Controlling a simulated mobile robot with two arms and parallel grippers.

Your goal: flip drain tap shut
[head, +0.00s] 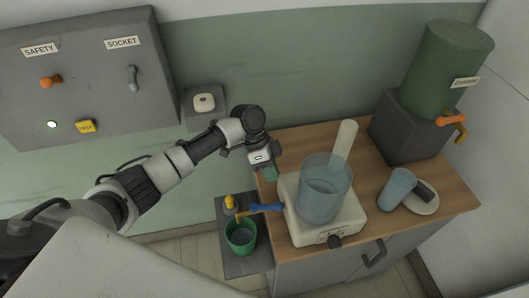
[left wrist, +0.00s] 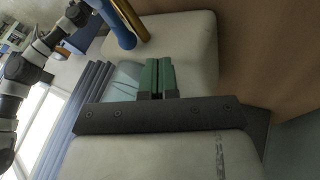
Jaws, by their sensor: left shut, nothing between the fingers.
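The drain tap has a blue lever (head: 267,207) and a brass spout (head: 240,214), on the left side of the white heater base (head: 339,237). The lever looks roughly in line with the spout, which ends over a green bucket (head: 241,246). In the left wrist view the blue lever (left wrist: 118,25) and brass pipe (left wrist: 132,18) show at the top. My left gripper (head: 269,174) is above the counter's left edge, behind and above the tap and apart from it. Its green fingers (left wrist: 157,78) are shut with nothing between them. My right gripper is out of view.
A clear vessel (head: 325,197) of liquid stands on the base, close right of my gripper. A blue cup (head: 397,187), a plate and a green tank (head: 447,70) with an orange-levered tap are further right. A grey wall panel (head: 80,85) is at left.

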